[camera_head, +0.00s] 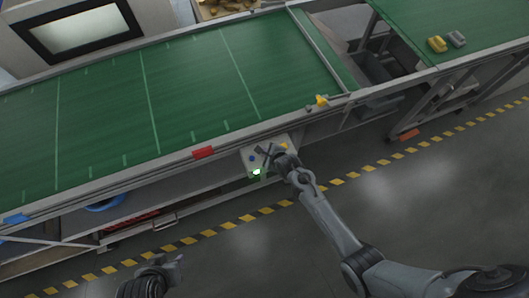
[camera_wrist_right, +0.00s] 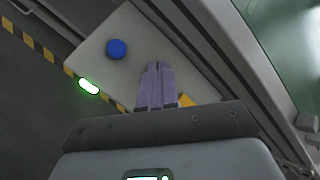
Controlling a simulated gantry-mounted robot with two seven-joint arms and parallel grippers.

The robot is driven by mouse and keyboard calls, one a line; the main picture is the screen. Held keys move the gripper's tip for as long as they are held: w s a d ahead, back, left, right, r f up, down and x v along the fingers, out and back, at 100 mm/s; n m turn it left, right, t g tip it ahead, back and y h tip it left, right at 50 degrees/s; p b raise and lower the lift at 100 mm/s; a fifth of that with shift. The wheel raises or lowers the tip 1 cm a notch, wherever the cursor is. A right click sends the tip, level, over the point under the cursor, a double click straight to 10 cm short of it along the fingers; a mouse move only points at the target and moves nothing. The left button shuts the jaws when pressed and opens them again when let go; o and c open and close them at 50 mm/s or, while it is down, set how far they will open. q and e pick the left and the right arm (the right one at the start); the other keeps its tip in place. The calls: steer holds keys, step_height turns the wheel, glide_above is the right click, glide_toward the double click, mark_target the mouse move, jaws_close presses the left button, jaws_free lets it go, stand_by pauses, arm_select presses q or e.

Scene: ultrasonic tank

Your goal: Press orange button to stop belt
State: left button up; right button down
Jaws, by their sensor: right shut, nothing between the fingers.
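The control box (camera_head: 257,168) hangs at the front side of the belt; its pale panel (camera_wrist_right: 97,47) fills much of the right wrist view. The orange button (camera_wrist_right: 188,100) shows at the panel's edge, partly hidden by my gripper body; it also shows in the head view (camera_head: 284,146). A blue button (camera_wrist_right: 116,49) sits farther along the panel. My right gripper (camera_wrist_right: 158,66) is shut and empty, over the panel between the two buttons; contact cannot be told. It is also in the head view (camera_head: 265,153). My left gripper (camera_head: 176,263) is low at the left, away from the box.
A green light (camera_wrist_right: 89,86) glows on the box's side. The green belt (camera_head: 190,75) runs behind, with a red block (camera_head: 204,152) on its front rail and a yellow piece (camera_head: 321,100) near its end. Yellow and grey items (camera_head: 437,44) lie on the right belt. The floor in front is clear.

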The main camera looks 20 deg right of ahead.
steer(key=shift+f, duration=0.35)
steer(key=shift+r, duration=0.15)
stand_by(0.4)
steer(key=shift+r+p, duration=0.75)
steer(key=shift+p, duration=0.15)
step_height(320, 180, up, 5)
steer(key=p, duration=0.5)
stand_by(0.6)
